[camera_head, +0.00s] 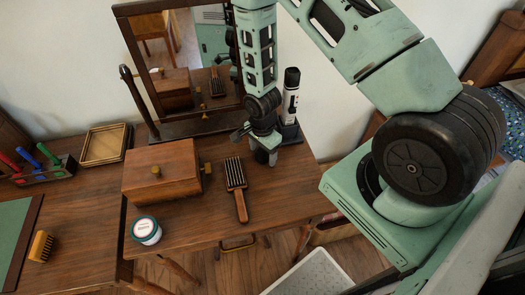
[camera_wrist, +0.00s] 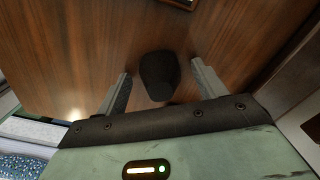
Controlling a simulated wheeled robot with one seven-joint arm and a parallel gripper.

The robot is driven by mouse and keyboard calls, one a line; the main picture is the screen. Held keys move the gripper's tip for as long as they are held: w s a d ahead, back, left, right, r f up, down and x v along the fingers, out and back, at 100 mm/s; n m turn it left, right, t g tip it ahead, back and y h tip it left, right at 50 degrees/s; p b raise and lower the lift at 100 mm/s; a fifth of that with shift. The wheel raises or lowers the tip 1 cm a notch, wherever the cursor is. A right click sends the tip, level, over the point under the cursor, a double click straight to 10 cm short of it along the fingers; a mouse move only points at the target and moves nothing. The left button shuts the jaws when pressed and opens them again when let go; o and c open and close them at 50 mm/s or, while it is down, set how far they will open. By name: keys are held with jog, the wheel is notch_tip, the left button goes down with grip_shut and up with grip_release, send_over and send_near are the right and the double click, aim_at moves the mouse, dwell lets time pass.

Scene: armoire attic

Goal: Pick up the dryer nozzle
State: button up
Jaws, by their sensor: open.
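In the wrist view, the dryer nozzle (camera_wrist: 158,74) is a small dark, rounded piece on the brown wooden table. My gripper (camera_wrist: 161,80) is open, with one finger on each side of it. A gap shows between the nozzle and each finger. In the head view, my gripper (camera_head: 264,157) points down at the right part of the table, behind the hairbrush. The nozzle cannot be made out there, as the gripper covers that spot.
A wooden box (camera_head: 162,172) and a white-lidded jar (camera_head: 146,230) are to the left. A black-and-white bottle (camera_head: 290,97) stands close to the right, and a framed mirror (camera_head: 137,62) stands behind.

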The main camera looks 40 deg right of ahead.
jog(key=c, duration=1.1)
jog(key=shift+r, duration=0.1)
jog(key=shift+c, duration=0.2)
